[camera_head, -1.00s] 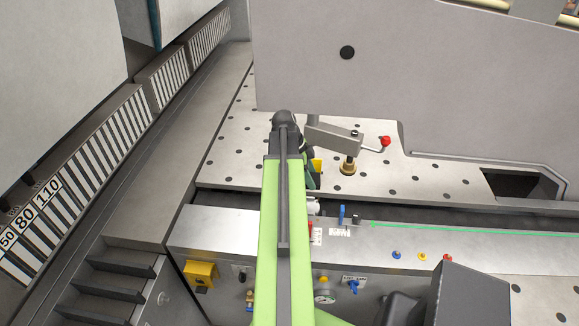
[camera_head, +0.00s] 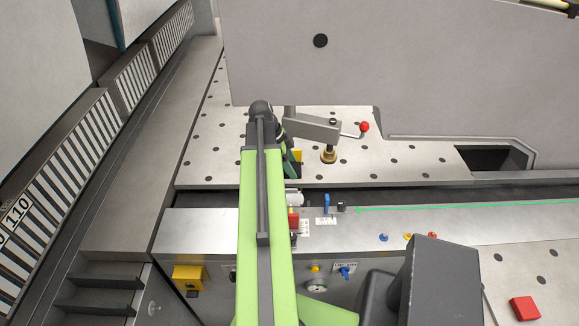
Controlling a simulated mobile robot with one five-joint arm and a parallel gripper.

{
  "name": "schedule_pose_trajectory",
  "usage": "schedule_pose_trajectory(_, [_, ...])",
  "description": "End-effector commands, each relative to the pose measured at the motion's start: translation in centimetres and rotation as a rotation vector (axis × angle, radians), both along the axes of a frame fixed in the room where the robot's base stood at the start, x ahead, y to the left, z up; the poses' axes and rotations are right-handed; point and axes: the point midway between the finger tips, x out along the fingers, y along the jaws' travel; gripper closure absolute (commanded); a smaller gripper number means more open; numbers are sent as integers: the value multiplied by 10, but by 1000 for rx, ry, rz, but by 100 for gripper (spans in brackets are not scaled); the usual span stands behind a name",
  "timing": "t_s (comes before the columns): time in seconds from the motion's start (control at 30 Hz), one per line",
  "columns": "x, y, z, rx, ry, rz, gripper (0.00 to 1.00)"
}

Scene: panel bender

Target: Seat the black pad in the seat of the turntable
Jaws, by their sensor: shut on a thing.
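My gripper is hidden behind my own green arm, which reaches away through the middle of the picture and bends down at its far dark joint. What my gripper holds cannot be seen. I cannot make out the black pad. A dark round spot (camera_head: 320,40) shows on the large grey plate, but I cannot tell whether it is a hole or a part. No turntable seat can be picked out with certainty. A brass-coloured post (camera_head: 328,154) stands on the perforated metal table (camera_head: 400,165), right of my arm's far end.
A grey clamp block (camera_head: 312,128) with a red-knobbed lever (camera_head: 364,127) sits beside my arm's far joint. The large grey plate (camera_head: 420,70) overhangs the table. A yellow box (camera_head: 190,278) is on the front panel. A red block (camera_head: 524,308) lies at lower right. Steps (camera_head: 100,290) are lower left.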

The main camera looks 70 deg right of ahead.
Motion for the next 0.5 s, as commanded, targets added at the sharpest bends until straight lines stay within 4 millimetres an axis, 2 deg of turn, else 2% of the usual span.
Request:
schedule_pose_trajectory(0.17, [2,1,-8,0,0,3,93])
schedule_pose_trajectory(0.5, [3,2,-39,0,0,5,93])
